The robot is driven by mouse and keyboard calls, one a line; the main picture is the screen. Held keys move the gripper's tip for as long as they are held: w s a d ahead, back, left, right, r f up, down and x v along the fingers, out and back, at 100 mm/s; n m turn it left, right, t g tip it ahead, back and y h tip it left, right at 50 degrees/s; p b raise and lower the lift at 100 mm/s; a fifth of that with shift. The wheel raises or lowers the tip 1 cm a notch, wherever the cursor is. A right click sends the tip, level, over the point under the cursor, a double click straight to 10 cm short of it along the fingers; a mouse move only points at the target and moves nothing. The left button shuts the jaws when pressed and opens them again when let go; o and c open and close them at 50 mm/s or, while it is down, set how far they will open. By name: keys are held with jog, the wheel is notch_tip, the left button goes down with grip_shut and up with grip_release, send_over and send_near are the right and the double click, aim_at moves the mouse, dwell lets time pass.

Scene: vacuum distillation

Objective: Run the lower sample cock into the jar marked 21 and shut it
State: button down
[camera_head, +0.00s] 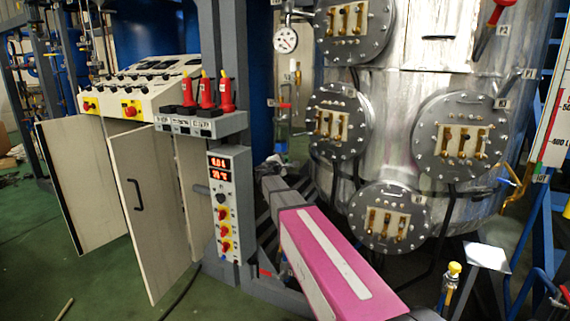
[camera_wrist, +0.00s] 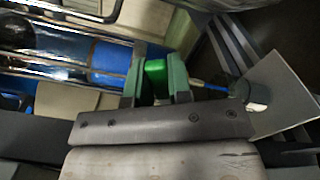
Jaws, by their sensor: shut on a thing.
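In the wrist view my gripper (camera_wrist: 156,88) is shut, with a bright green piece (camera_wrist: 155,76) between its dark green-padded fingers. I cannot tell whether this green piece is a cock handle or part of something else. A thin blue rod (camera_wrist: 208,87) runs right from the fingers towards a pale round knob (camera_wrist: 257,100). In the head view a brass bent cock (camera_head: 517,186) sticks out low on the vessel's right side. I cannot make out a jar marked 21.
The metal vessel (camera_head: 395,82) carries several round flanges. A white plate (camera_head: 487,256) is near the blue frame at right; a pale plate (camera_wrist: 285,92) shows in the wrist view. A control cabinet (camera_head: 225,205) and an open door (camera_head: 145,205) stand left. Green floor (camera_head: 60,250) is mostly clear.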

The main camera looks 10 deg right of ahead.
dwell(0.3)
jog(key=c, duration=1)
grip_release()
jog(key=shift+c, duration=0.2)
